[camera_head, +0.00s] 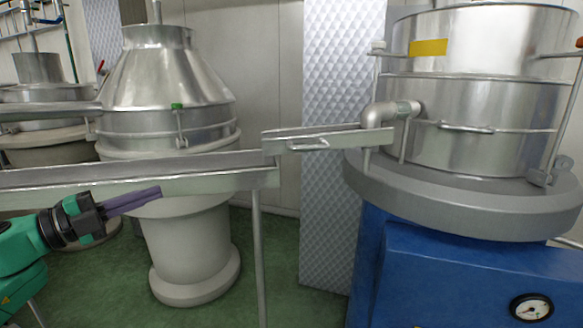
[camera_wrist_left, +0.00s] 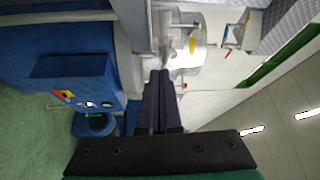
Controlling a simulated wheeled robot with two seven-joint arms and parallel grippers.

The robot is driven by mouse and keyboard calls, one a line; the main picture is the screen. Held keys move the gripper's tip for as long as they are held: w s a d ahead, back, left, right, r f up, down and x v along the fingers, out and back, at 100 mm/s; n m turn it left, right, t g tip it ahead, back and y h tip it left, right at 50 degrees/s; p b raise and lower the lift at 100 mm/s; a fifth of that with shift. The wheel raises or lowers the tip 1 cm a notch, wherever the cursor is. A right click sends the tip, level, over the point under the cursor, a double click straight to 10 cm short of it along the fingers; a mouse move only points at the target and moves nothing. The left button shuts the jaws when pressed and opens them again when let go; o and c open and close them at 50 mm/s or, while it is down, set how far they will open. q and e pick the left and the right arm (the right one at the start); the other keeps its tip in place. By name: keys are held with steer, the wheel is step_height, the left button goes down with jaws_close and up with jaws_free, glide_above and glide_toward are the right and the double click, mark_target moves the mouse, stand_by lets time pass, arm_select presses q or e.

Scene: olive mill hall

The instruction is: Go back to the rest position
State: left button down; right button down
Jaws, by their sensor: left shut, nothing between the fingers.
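My left gripper (camera_head: 132,201) comes in from the left in the head view, on a green arm with a black mount. In the left wrist view the fingers (camera_wrist_left: 160,100) also lie side by side and point towards the steel machinery. My right gripper is in neither view.
A long metal trough (camera_head: 205,183) on a thin leg runs across the left half. A steel vessel (camera_head: 478,115) on a blue base (camera_head: 455,275) with a gauge stands right. A conical steel separator (camera_head: 160,75) is behind the trough. Green floor (camera_head: 282,245) shows between them.

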arm_select(q)
steer(key=w+d+f+n+t+y, duration=0.3)
steer(key=w+f+n+t+y, duration=0.15)
steer(key=f+n, duration=0.4)
steer(key=s+f+n+g+y, duration=0.1)
steer(key=s+f+n+y, duration=0.1)
steer(key=f+n+y, duration=0.45)
steer(key=s+f+n+g+y, duration=0.1)
steer(key=s+f+n+y, duration=0.15)
steer(key=f, duration=0.75)
steer(key=s+d+f+n+g, duration=0.1)
steer(key=s+f+n+g, duration=0.2)
steer(key=s+f+g, duration=0.6)
steer(key=s+d+f+n+g, duration=0.2)
steer(key=s+f+n+g, duration=0.3)
steer(key=s, duration=0.8)
steer(key=s+f+m, duration=0.1)
steer(key=s+f, duration=0.2)
steer(key=f, duration=2.1)
steer(key=s+a+f, duration=0.3)
steer(key=s+f, duration=1.1)
steer(key=s, duration=0.3)
steer(key=shift+f+y, duration=0.35)
